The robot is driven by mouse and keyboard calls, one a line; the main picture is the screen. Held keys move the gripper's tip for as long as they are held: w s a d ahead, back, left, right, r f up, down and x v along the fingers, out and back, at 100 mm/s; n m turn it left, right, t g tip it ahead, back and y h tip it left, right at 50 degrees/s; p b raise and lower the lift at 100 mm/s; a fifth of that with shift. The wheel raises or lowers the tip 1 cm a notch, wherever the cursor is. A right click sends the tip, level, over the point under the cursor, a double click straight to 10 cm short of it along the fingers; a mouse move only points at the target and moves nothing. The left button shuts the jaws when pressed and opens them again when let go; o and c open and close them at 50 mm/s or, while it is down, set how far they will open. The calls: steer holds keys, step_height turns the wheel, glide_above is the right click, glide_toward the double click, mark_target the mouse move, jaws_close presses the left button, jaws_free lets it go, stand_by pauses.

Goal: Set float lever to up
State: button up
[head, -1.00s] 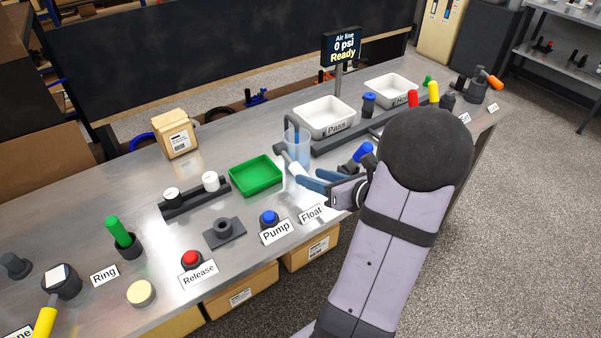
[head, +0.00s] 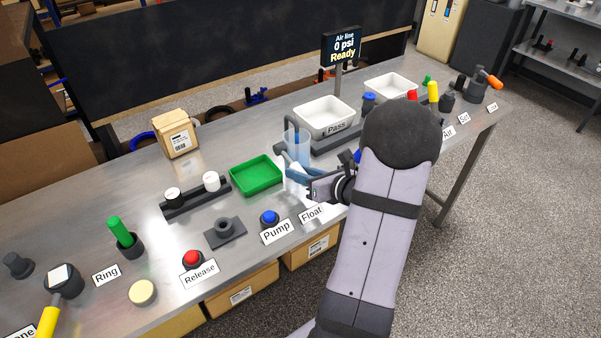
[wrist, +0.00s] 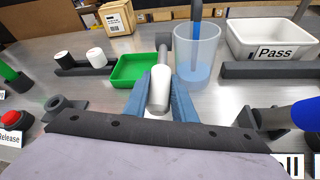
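The lever with a white handle (wrist: 159,88) stands by the Float label (head: 312,214); I take it to be the float lever. In the wrist view its handle points toward me, with a grey part behind it. My gripper (wrist: 159,92) has its two blue fingers on either side of the handle. A narrow gap seems to show beside the handle, so the fingers look open around it; contact is unclear. In the head view my gripper (head: 298,172) and arm hide most of the lever.
A clear blue cup (wrist: 196,55) stands just behind the lever, and a green tray (head: 255,174) lies to its left. A blue handle (wrist: 304,113) is close on the right. The Pump button (head: 269,217) is in front to the left. A white Pass bin (head: 324,116) stands behind.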

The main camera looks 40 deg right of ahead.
mark_target(298, 167)
jaws_close()
steer(key=shift+r+p, duration=0.2)
steer(key=shift+p, duration=0.1)
steer(key=r+g+p, duration=0.1)
steer(key=p, duration=0.2)
steer(key=shift+r+p, duration=0.3)
steer(key=shift+p, duration=0.05)
step_height(298, 167, up, 2)
steer(key=g+p, duration=0.2)
steer(key=p, duration=0.4)
steer(key=shift+r, duration=0.1)
steer(key=r+g+p, duration=0.1)
steer(key=p, duration=0.3)
steer(key=g+p, duration=0.1)
steer(key=p, duration=0.3)
steer(key=shift+w+r+m+g, duration=0.3)
steer(key=shift+w+r, duration=0.05)
steer(key=shift+r, duration=0.05)
steer(key=g+p, duration=0.1)
steer(key=p, duration=0.2)
steer(key=shift+w+r+h, duration=0.2)
steer(key=shift+h, duration=0.1)
steer(key=shift+p, duration=0.5)
